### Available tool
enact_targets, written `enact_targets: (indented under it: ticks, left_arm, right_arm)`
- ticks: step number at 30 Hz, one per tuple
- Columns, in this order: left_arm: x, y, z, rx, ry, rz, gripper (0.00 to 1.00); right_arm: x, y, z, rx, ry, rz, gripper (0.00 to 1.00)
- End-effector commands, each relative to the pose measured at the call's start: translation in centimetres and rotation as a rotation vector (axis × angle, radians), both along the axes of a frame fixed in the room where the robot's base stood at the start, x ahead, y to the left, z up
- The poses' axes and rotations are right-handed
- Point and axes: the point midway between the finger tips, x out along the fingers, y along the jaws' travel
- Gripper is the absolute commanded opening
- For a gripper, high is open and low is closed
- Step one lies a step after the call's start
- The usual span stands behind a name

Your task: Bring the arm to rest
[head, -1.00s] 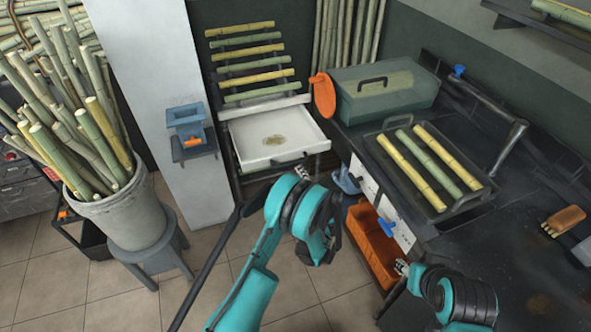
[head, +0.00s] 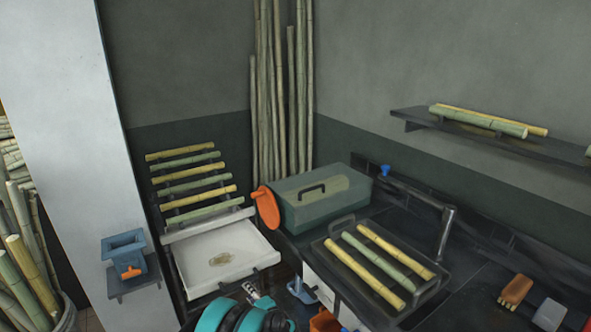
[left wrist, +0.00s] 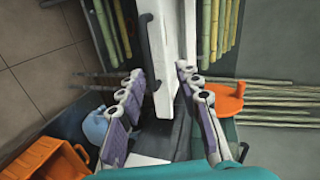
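My left arm's teal and black links show at the bottom edge of the head view, and the left gripper (head: 252,293) is partly seen there, in front of the white tray (head: 205,276). In the left wrist view the left gripper's fingers (left wrist: 158,74) are spread apart with nothing held between them. The white tray's edge (left wrist: 160,50) shows beyond the fingers. My right gripper is out of view.
A black tray (head: 334,285) with three canes sits on the dark counter beside a green lidded box (head: 300,212). An orange disc (head: 265,207) stands by the box. A blue holder (head: 124,252) hangs on the pillar. An orange crate (left wrist: 42,150) lies lower left in the wrist view.

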Motion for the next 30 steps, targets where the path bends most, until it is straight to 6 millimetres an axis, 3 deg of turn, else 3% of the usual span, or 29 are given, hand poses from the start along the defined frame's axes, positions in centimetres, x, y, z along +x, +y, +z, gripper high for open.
enact_targets:
  ticks: [3, 8, 15, 22, 30]
  left_arm:
    - [-1.5, 1.7, 3.9, -0.128, 0.027, 0.041, 0.34]
    - [-4.9, 3.4, 8.2, -0.313, 0.062, 0.093, 0.34]
    - [-12.4, 4.9, 12.9, -0.588, 0.101, 0.174, 0.34]
    - [-21.1, 4.9, 15.2, -0.855, 0.124, 0.251, 0.34]
    - [-30.6, 3.0, 15.2, -1.148, 0.134, 0.330, 0.34]
  right_arm:
    - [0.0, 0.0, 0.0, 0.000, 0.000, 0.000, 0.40]
    - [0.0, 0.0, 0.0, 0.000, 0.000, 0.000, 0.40]
    - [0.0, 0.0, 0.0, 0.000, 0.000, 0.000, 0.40]
    - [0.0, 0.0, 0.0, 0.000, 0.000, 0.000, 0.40]
    - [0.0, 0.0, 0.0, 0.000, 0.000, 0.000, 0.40]
